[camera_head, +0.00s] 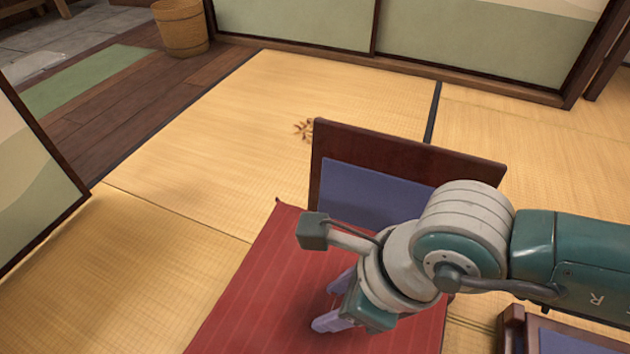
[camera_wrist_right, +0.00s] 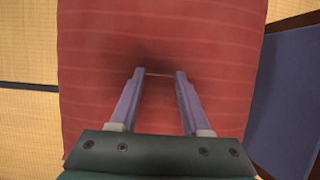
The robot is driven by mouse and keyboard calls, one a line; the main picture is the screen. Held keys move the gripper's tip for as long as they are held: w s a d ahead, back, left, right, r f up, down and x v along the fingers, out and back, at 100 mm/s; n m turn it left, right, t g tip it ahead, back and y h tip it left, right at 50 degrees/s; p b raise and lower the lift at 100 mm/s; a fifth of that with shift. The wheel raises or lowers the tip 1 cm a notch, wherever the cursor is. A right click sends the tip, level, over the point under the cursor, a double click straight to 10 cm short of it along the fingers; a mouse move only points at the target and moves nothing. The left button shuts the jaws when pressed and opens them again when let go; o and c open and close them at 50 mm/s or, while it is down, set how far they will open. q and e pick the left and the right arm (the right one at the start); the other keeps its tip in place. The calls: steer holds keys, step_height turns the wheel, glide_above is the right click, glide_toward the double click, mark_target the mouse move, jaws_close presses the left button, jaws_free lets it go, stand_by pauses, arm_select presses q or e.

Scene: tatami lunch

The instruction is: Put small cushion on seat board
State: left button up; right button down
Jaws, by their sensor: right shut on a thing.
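The small cushion (camera_head: 262,290) is red with thin paler stripes. In the head view it covers the lower middle, and it fills most of the right wrist view (camera_wrist_right: 90,60). My right gripper (camera_head: 333,303) points down onto it. Its two purple fingers (camera_wrist_right: 158,75) are shut on a pinch of the red cloth. I cannot tell how far the cushion is above the floor. A dark wooden board with a blue-purple panel (camera_head: 365,195) stands behind the cushion, partly hidden by my right arm. I cannot tell if it belongs to the seat board. My left gripper is out of view.
Another wooden piece with a blue panel (camera_head: 565,342) shows at the lower right, below my arm. Tatami (camera_head: 260,120) lies clear to the left and behind, except for a small brown leafy thing (camera_head: 303,130). A wooden bucket (camera_head: 181,27) stands far back. Screens edge the room.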

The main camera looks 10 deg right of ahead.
step_height(320, 180, down, 17)
steer(key=b, duration=1.3)
steer(key=shift+f, duration=0.15)
steer(key=shift+c, duration=1.8)
jaws_free()
